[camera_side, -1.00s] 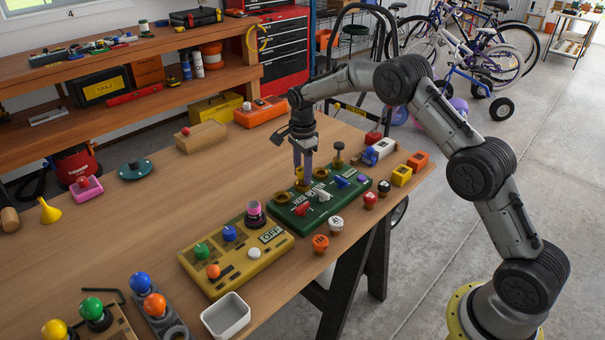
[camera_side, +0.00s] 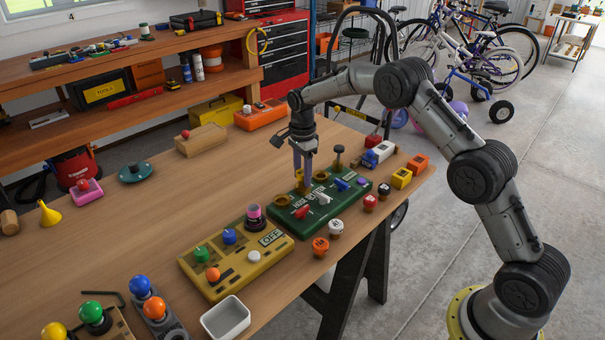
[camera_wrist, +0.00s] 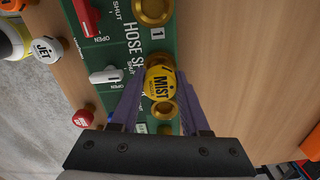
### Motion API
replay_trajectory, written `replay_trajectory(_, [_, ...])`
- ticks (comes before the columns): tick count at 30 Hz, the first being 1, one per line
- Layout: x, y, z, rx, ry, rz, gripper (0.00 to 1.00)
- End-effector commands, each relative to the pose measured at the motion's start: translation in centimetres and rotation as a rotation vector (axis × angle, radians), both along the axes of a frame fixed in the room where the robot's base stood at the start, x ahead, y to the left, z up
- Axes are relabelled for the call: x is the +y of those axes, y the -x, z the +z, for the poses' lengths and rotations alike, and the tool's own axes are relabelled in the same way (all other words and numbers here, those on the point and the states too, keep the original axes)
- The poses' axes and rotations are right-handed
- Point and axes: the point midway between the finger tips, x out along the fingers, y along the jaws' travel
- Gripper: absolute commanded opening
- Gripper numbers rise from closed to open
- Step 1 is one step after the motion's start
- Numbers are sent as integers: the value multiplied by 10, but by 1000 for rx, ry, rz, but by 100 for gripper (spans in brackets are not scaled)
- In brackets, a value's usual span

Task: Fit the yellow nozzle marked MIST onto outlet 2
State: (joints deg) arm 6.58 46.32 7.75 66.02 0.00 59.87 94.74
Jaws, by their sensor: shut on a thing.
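The yellow nozzle marked MIST (camera_wrist: 158,84) is between the fingers of my gripper (camera_wrist: 160,108) in the wrist view, its label facing the camera. My gripper (camera_side: 302,168) is shut on it and points down over the green hose board (camera_side: 312,213). Brass shows around the nozzle's edge, so it sits over or at the outlet beside the one numbered 1 (camera_wrist: 150,12). The fingers hide most of that outlet in the side view, and I cannot tell whether the nozzle is seated. Outlet 1 (camera_side: 282,200) is bare; a dark nozzle (camera_side: 338,151) stands at the board's far end.
Red (camera_wrist: 86,16) and white (camera_wrist: 104,75) levers sit beside the outlets. Loose nozzles, including white JET (camera_wrist: 46,49) and an orange one (camera_side: 320,246), stand along the near table edge. A yellow panel (camera_side: 233,268) lies left of the board. The table behind is mostly clear.

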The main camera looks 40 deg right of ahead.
Motion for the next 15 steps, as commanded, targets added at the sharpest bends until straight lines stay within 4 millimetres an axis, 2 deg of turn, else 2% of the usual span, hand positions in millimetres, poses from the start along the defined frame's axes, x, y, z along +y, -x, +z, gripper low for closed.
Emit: replay_trajectory(15, [0, 0, -10, 1, 0, 0, 0])
